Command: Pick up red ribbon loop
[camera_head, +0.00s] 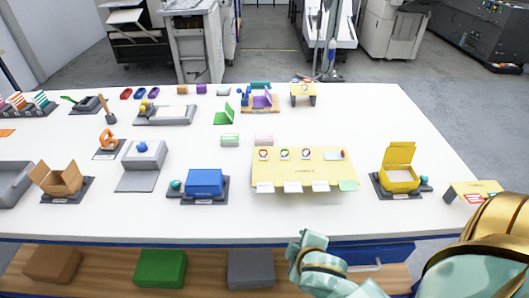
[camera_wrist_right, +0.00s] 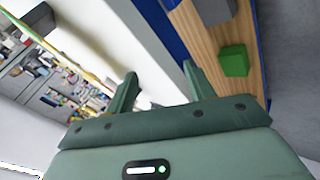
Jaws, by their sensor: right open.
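A yellow board (camera_head: 300,175) lies on the white table, right of centre, with several small ribbon loops in a row near its back edge. The leftmost loop (camera_head: 263,154) looks red; the loops are too small to tell every colour surely. My right arm (camera_head: 325,268) reaches in from the lower right, in front of the table's front edge and below the board. In the wrist view my right gripper (camera_wrist_right: 159,70) has its two fingers apart, with nothing between them. It is away from the loops. My left gripper is not in view.
A blue box (camera_head: 204,182) stands left of the board and a yellow open box (camera_head: 399,178) right of it. A shelf below the table edge holds brown, green (camera_head: 160,268) and grey boxes. White tabletop is clear in front of the board.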

